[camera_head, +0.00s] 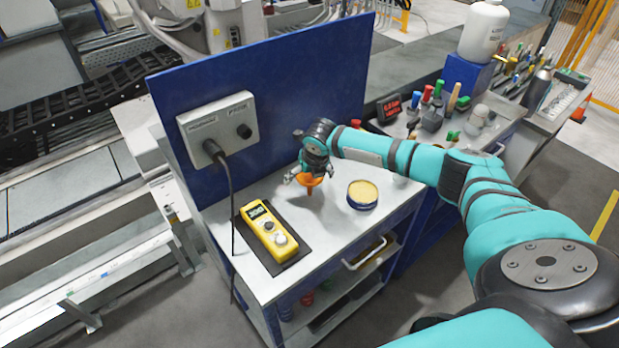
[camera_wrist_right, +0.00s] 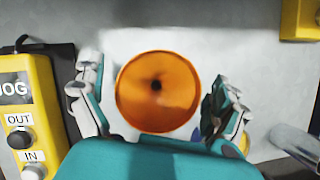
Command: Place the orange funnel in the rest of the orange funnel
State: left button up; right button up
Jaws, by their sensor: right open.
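The orange funnel (camera_head: 310,181) is below my right gripper (camera_head: 308,176) over the small table, wide mouth up and spout down. In the right wrist view the funnel (camera_wrist_right: 157,92) shows from above as a round orange bowl with a dark central hole. My right gripper (camera_wrist_right: 160,100) is open, one finger on each side of the funnel, with visible gaps to its rim. I cannot tell what supports the funnel, and I cannot make out its rest. My left gripper is not in view.
A yellow handheld device (camera_head: 268,236) lies on a black mat at the table's left. A round tin with a yellow top (camera_head: 362,194) stands right of the funnel. A blue panel (camera_head: 285,90) with a grey box (camera_head: 218,127) and hanging cable rises behind. The table's front right is clear.

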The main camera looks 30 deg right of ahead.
jog(key=c, duration=1)
jog(key=shift+c, duration=0.3)
jog(key=shift+r, duration=0.1)
